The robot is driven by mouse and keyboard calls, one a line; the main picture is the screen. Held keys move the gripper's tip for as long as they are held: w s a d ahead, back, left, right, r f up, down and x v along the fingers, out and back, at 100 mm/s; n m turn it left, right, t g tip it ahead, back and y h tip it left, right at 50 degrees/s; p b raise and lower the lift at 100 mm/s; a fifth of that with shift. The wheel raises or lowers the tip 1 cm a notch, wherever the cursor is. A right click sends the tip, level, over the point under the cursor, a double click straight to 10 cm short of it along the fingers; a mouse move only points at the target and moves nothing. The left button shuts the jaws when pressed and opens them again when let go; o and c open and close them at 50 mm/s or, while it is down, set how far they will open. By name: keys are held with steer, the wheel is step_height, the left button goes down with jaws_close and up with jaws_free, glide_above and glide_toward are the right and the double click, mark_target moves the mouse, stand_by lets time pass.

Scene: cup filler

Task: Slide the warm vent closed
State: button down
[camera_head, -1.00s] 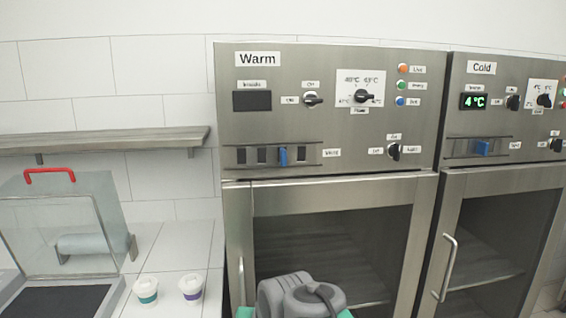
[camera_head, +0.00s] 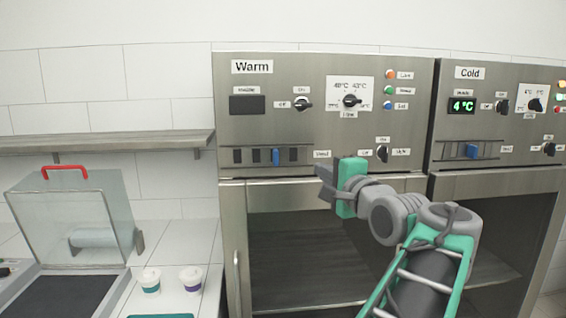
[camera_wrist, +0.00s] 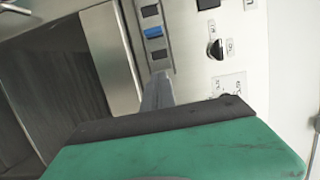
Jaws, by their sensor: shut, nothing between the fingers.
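The warm vent (camera_head: 234,157) is a slotted strip low on the Warm cabinet's panel. Its blue slider (camera_head: 276,156) stands right of the middle, with dark open slots showing on both sides. In the wrist view the vent strip (camera_wrist: 143,12) runs nearly upright, with the blue slider (camera_wrist: 153,32) between dark slots. My gripper (camera_head: 324,183) is to the right of and slightly below the vent, in front of the panel's lower edge. Its grey fingers (camera_wrist: 158,90) are shut and empty, pointing toward the vent's end, apart from the slider.
The Warm cabinet's glass door (camera_head: 300,250) is shut below the panel. A black light knob (camera_head: 382,153) sits right of the vent. The Cold cabinet (camera_head: 470,90) stands at right with its own blue slider (camera_head: 473,151). Two cups (camera_head: 190,278) stand on the left counter.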

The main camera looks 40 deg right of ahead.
mark_target(276, 157)
steer(key=p+x, duration=0.1)
steer(key=x, duration=0.2)
steer(key=p+x, duration=0.1)
steer(key=x, duration=0.6)
steer(key=shift+w+a+p, duration=0.2)
steer(key=shift+p, duration=0.2)
steer(key=w+a, duration=0.2)
steer(key=a, duration=0.1)
steer(key=shift+p, duration=0.3)
steer(key=shift+w+f, duration=0.1)
steer(key=shift+f, duration=0.05)
steer(key=shift+a, duration=0.1)
